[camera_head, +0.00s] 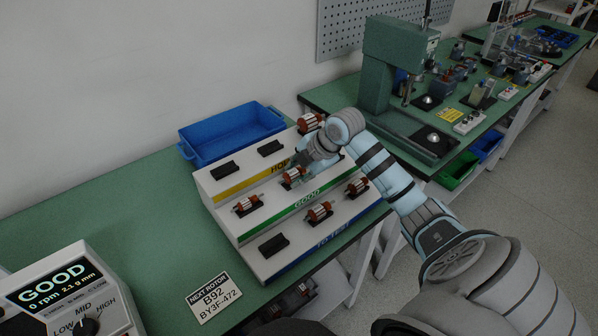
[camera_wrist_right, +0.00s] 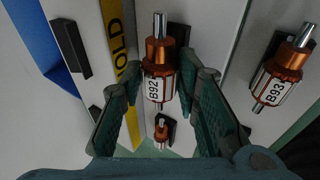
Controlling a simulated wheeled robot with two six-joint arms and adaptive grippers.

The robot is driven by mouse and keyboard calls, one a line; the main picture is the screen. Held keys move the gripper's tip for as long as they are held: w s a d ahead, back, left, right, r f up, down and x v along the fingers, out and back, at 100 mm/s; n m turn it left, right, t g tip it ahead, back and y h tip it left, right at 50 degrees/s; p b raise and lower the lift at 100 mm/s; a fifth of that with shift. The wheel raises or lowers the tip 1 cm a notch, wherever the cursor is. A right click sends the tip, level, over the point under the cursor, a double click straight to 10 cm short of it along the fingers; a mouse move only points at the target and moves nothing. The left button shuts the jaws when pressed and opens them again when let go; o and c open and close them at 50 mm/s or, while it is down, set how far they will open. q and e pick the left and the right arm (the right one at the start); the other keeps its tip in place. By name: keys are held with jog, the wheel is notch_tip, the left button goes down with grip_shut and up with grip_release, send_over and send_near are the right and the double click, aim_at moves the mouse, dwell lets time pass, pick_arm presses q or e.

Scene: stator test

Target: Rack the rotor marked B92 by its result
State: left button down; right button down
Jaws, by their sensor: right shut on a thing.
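The rotor B92 (camera_wrist_right: 158,85), copper and white with a steel shaft, is between the fingers of my right gripper (camera_wrist_right: 160,105), which is shut on it. In the head view B92 (camera_head: 292,176) is at the middle of the rack's green GOOD tier, over a dark cradle; I cannot tell if it rests there. My right gripper (camera_head: 300,166) reaches it from above. The rack (camera_head: 216,190) has yellow HOLD, green GOOD and blue TO TEST tiers. The tester (camera_head: 65,290) reads GOOD, 0 rpm, 2.1 g mm. My left gripper is out of view.
Another rotor (camera_head: 247,204) sits left on the GOOD tier. Two rotors (camera_head: 319,211) lie on the TO TEST tier beside an empty cradle (camera_head: 273,245). B93 (camera_wrist_right: 280,75) is right of my gripper. A blue bin (camera_head: 225,150) stands behind the rack. A card (camera_head: 214,297) names B92.

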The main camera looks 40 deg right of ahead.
jog(key=shift+s+a+f, duration=0.1)
jog(key=shift+f, duration=0.25)
jog(key=c, duration=1.4)
grip_release()
jog(key=shift+o, duration=1.4)
jog(key=shift+w+f, duration=0.2)
jog(key=shift+w, duration=0.35)
jog(key=shift+s+d, duration=0.1)
jog(key=shift+d, duration=0.15)
